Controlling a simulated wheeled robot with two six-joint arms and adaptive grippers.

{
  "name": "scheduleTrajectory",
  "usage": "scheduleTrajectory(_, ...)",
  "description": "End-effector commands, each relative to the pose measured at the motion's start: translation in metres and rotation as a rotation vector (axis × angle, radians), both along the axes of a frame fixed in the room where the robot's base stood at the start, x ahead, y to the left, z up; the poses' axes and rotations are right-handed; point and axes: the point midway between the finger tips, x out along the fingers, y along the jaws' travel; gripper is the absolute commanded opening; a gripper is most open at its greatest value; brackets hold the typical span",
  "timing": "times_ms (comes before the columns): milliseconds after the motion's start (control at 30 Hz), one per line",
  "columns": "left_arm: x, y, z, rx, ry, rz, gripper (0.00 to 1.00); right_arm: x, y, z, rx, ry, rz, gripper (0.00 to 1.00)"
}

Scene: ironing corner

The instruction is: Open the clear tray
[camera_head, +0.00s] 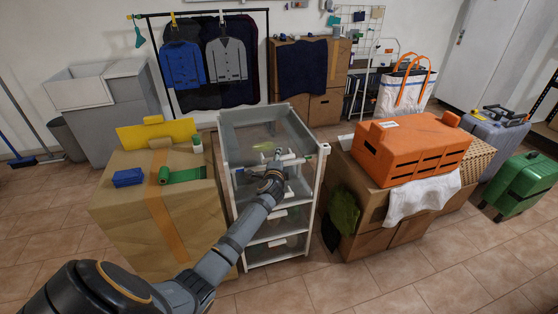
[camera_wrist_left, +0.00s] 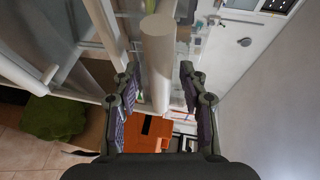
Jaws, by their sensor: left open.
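A white-framed drawer unit (camera_head: 229,185) with clear trays stands in the middle of the head view. The clear tray (camera_head: 247,148) at its top has a greenish item visible through it. My left gripper (camera_head: 281,163) is at the front of this tray, and my arm hides part of the front below it. In the left wrist view my left gripper (camera_wrist_left: 160,82) is open, with a finger on each side of a pale round handle bar (camera_wrist_left: 158,50). The fingers look apart from the bar. My right gripper is not in view.
A cardboard box (camera_head: 125,205) with a green roll (camera_head: 182,175) and blue block (camera_head: 128,177) stands close on the left. An orange crate (camera_head: 415,145) and white cloth (camera_head: 425,197) sit on boxes at right. Tiled floor (camera_head: 400,280) is free in front.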

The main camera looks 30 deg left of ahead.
Motion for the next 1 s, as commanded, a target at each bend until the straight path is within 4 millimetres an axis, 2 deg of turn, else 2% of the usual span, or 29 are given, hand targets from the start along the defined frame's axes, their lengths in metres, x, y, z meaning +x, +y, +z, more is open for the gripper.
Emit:
scheduleTrajectory(267,0.0018,0.0009,-0.0005,0.0,0.0,0.0,0.43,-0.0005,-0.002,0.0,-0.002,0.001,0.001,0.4)
scheduleTrajectory(500,0.0016,0.0008,-0.0005,0.0,0.0,0.0,0.1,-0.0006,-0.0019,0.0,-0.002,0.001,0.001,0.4)
scheduleTrajectory(600,0.0016,0.0008,-0.0005,0.0,0.0,0.0,0.0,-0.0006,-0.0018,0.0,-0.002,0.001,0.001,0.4)
scheduleTrajectory(1000,0.0009,-0.0002,-0.0007,-0.001,0.0,0.0,0.0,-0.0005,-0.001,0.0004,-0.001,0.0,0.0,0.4)
